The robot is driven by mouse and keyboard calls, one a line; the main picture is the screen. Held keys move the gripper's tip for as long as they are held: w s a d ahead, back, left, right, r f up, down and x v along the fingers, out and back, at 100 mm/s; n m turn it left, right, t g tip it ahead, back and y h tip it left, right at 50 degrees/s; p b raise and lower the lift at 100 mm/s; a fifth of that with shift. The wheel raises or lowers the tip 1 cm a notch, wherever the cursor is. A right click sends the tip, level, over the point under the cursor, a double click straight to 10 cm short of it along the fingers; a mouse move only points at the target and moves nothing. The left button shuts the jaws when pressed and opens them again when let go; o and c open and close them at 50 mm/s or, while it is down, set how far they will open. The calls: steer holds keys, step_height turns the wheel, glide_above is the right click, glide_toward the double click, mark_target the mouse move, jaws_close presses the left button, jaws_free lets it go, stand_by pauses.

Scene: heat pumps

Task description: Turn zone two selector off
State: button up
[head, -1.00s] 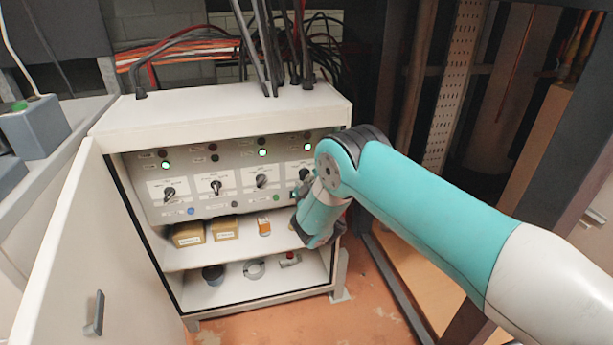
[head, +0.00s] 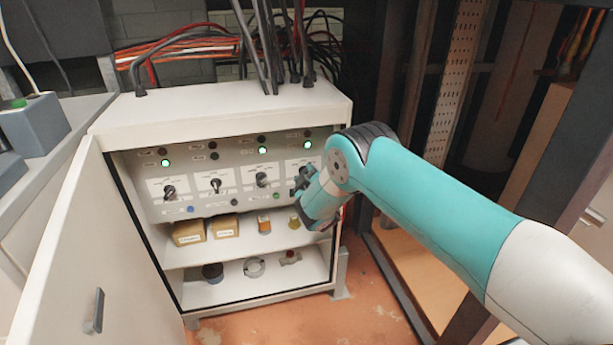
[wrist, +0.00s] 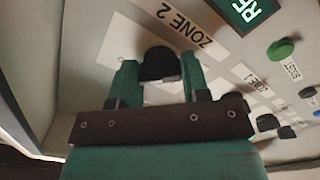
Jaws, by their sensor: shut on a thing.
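The zone two selector is a black knob (wrist: 160,64) beside a "ZONE 2" label (wrist: 193,32) in the wrist view. My gripper (wrist: 156,78) has one green finger on each side of the knob and is shut on it. In the head view my gripper (head: 304,184) is at the rightmost selector of the cabinet's control panel (head: 225,170). My gripper and wrist mostly hide that selector there. A green light (head: 307,145) is lit above it. The knob's exact pointer direction cannot be told.
Other selectors, including the one just left (head: 261,180), stand in the same row. A green button (wrist: 285,48) is nearby in the wrist view. The open cabinet door (head: 75,245) stands at left. Shelves below hold small boxes (head: 188,233) and fittings.

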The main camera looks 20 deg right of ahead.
steer(key=shift+n, duration=0.3)
steer(key=n, duration=0.3)
steer(key=shift+n+b, duration=0.3)
steer(key=shift+b, duration=0.05)
steer(key=shift+n, duration=2.3)
steer(key=o, duration=0.9)
steer(key=shift+s, duration=0.15)
